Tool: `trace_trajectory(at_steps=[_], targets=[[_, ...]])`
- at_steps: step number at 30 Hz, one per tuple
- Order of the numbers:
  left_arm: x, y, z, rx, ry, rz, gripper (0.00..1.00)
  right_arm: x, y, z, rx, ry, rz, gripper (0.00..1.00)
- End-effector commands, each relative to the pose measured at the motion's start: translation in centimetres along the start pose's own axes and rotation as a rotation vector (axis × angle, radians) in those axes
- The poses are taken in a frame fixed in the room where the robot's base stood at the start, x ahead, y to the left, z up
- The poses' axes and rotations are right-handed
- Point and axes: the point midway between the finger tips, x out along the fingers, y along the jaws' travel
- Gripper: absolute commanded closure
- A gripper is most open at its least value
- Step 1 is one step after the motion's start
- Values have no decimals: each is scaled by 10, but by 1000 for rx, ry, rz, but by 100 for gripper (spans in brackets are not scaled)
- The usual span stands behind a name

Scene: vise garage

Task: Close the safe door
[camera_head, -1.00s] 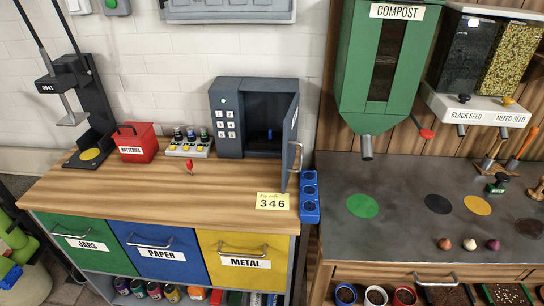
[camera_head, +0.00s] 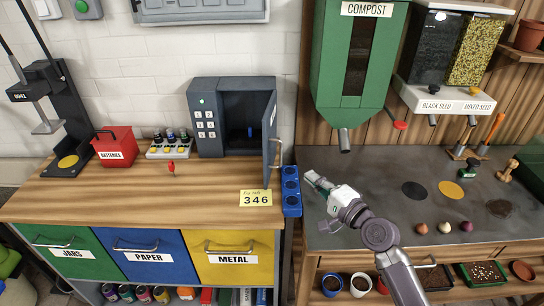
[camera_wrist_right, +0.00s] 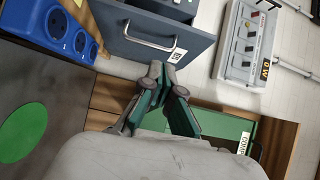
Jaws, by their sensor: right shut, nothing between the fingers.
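The dark grey safe (camera_head: 208,140) stands on the wooden worktop against the white brick wall, with a keypad on its left front. Its door (camera_head: 270,135) is open, swung out towards me from the right side. A small blue object (camera_head: 250,132) shows inside. My right gripper (camera_head: 309,176) is to the right of the door, apart from it, above the blue socket strip's right side. In the right wrist view the fingers (camera_wrist_right: 163,76) are shut and empty, pointing towards the door's outer face and its metal handle (camera_wrist_right: 148,39). My left gripper is not in view.
The blue socket strip (camera_head: 290,190) lies between the worktop and the grey bench (camera_head: 350,220). A yellow note with 346 (camera_head: 256,198) is at the worktop's front edge. A red battery box (camera_head: 115,147) stands left. The green compost dispenser (camera_head: 335,90) hangs at the right.

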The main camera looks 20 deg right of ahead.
Motion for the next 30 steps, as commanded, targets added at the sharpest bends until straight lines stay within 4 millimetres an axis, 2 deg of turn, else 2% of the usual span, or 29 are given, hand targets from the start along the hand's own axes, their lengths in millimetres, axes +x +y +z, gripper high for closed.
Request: trace_trajectory(at_steps=[5,17,18,24,30], targets=[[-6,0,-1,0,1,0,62,17,-5,-3,14,5,-11,100],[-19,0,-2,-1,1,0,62,100,-5,-2,11,4,-8,100],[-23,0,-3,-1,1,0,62,106,-6,2,12,2,-7,100],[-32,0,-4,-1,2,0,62,123,-5,21,10,3,-7,100],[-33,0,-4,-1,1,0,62,128,-3,27,9,3,-6,100]])
